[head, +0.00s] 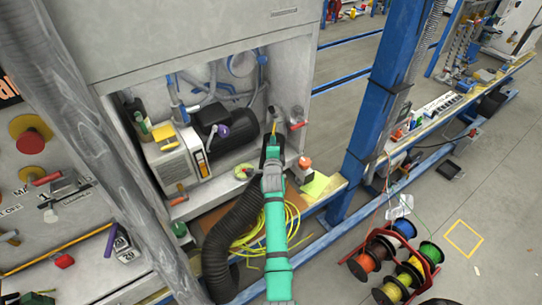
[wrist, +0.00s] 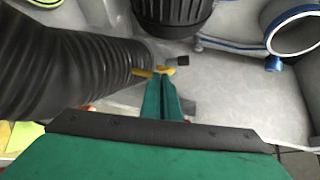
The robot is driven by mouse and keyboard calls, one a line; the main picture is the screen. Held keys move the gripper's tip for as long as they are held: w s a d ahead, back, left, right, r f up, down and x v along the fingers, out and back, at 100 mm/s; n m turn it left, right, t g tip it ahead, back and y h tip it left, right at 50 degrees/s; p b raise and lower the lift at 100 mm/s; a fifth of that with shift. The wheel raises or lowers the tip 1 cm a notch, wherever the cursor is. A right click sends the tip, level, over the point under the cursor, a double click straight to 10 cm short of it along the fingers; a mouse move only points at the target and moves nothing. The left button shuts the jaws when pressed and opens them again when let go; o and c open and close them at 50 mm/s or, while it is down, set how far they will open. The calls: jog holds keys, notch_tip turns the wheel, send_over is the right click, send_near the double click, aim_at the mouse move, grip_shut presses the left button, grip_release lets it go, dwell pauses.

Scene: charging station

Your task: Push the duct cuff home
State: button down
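The black corrugated duct (head: 222,250) rises from the floor and curves up toward the open cabinet bay, behind my gripper. It fills the left of the wrist view (wrist: 70,70). Its cuff end cannot be made out clearly in either view. My green gripper (head: 272,145) points into the bay. A blue-rimmed round opening (wrist: 295,30) is at upper right; a blue-ringed pipe (head: 240,63) is at the back of the bay.
A black motor (head: 212,125) and a beige unit (head: 175,158) stand left of my gripper. Yellow cable (head: 290,225) is coiled below; a blue post (head: 375,120) stands right. Cable spools (head: 400,265) sit on the floor.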

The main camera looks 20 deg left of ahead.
jog(key=shift+w+a+r, duration=0.1)
jog(key=shift+w+r, duration=0.1)
jog(key=shift+r, duration=0.1)
jog(key=s+d, duration=0.2)
jog(key=s, duration=0.1)
jog(key=shift+s+d+r, duration=0.15)
jog(key=shift+s, duration=0.15)
jog(key=s+d+f+n+h, duration=0.1)
jog(key=s+d+f+n, duration=0.2)
jog(key=s, duration=0.9)
jog(key=s+d+f+n+h, duration=0.1)
jog(key=s+d+f, duration=0.35)
jog(key=s, duration=0.75)
jog(key=s+d+f+n, duration=0.15)
jog(key=s+d, duration=0.45)
jog(key=s, duration=0.6)
jog(key=s+d+r+n+h, duration=0.1)
jog(key=s+d+r+n, duration=0.2)
jog(key=s, duration=0.5)
jog(key=s+d+r+n+h, duration=0.1)
jog(key=s+d+r+n, duration=0.1)
jog(key=s, duration=0.6)
jog(key=s+d+r+n, duration=0.3)
jog(key=s+r+n, duration=0.1)
jog(key=s, duration=0.4)
jog(key=shift+s+d+r+h, duration=0.3)
jog(key=shift+r+h, duration=0.1)
jog(key=shift+r, duration=0.3)
